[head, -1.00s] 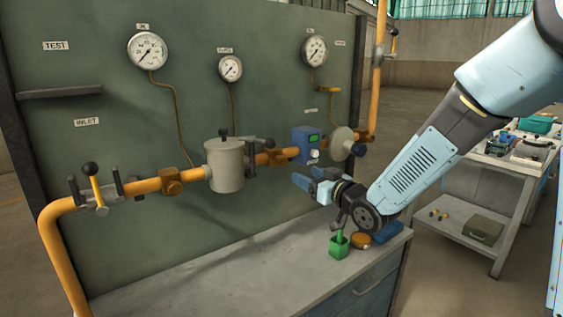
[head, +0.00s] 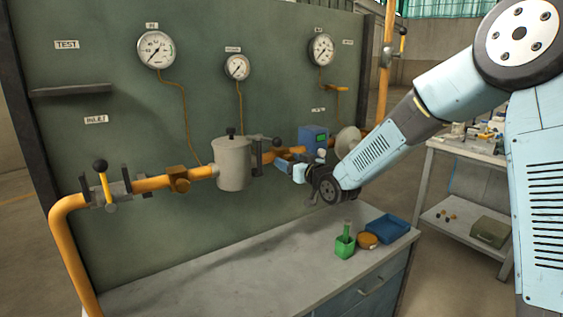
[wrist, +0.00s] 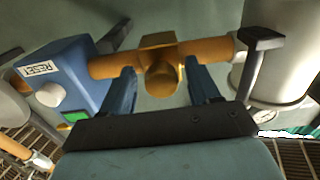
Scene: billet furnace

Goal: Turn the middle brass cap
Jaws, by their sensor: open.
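The middle brass cap (wrist: 162,78) is a round, stubby cap on a brass fitting in the orange pipe, between the grey canister and the blue box. In the wrist view it sits between the two blue fingers of my gripper (wrist: 162,88), with a visible gap on each side. The fingers are open and hold nothing. In the head view my gripper (head: 287,158) reaches to the pipe just right of the canister and mostly hides this cap. Another brass fitting (head: 179,179) is left of the canister.
The grey canister (head: 233,165) with a dark lever stands close on one side, the blue box (head: 313,140) on the other. The bench's left part is clear.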

